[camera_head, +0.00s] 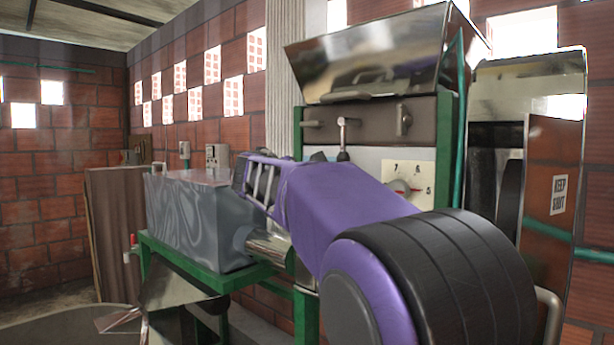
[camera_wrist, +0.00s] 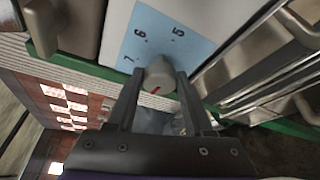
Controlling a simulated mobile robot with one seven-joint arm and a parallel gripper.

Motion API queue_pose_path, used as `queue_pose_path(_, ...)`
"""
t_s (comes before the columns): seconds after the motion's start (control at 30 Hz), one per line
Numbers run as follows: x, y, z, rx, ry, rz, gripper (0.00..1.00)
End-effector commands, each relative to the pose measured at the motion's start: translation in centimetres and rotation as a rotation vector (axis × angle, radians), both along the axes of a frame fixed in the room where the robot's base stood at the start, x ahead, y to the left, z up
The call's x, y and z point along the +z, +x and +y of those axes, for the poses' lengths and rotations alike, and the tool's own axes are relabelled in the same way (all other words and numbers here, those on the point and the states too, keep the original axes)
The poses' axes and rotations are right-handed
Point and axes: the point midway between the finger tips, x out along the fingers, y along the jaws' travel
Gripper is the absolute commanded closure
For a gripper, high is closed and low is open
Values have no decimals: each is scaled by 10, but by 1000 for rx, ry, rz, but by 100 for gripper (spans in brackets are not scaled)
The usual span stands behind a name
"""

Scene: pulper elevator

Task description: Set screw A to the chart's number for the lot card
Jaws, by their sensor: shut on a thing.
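In the wrist view, my gripper (camera_wrist: 158,85) is shut on a grey round knob (camera_wrist: 160,73) with a red mark. The knob is on a blue dial plate (camera_wrist: 150,32) with the numbers 7, 6 and 5. The red mark's exact reading is not clear. No letter shows on this plate, so I cannot tell if it is screw A. In the head view, my purple arm hides the blue plate and the fingertips. A cream dial plate (camera_head: 423,174) there shows 7, 6, 5 and a red pointer. I see no chart or lot card.
Levers and a small handle (camera_head: 403,117) are on the brown panel above the cream plate. A grey box (camera_head: 195,215) stands on a green frame (camera_head: 215,280) at left.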

Motion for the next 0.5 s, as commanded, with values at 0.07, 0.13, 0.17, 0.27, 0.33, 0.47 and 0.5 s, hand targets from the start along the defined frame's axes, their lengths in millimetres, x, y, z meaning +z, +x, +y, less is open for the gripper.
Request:
queue_pose_path(0.07, 1, 0, 0, -1, -31, 23, 100)
queue_pose_path(0.13, 2, 0, 0, 0, -54, 39, 100)
queue_pose_path(0.17, 2, 0, 0, 0, -63, 46, 100)
queue_pose_path(0.27, 1, 0, 0, 0, -85, 65, 100)
queue_pose_path(0.33, 1, 0, 0, 0, -95, 72, 100)
queue_pose_path(0.47, 1, 0, 0, 0, -107, 80, 100)
queue_pose_path(0.5, 1, 1, 0, 0, -109, 81, 100)
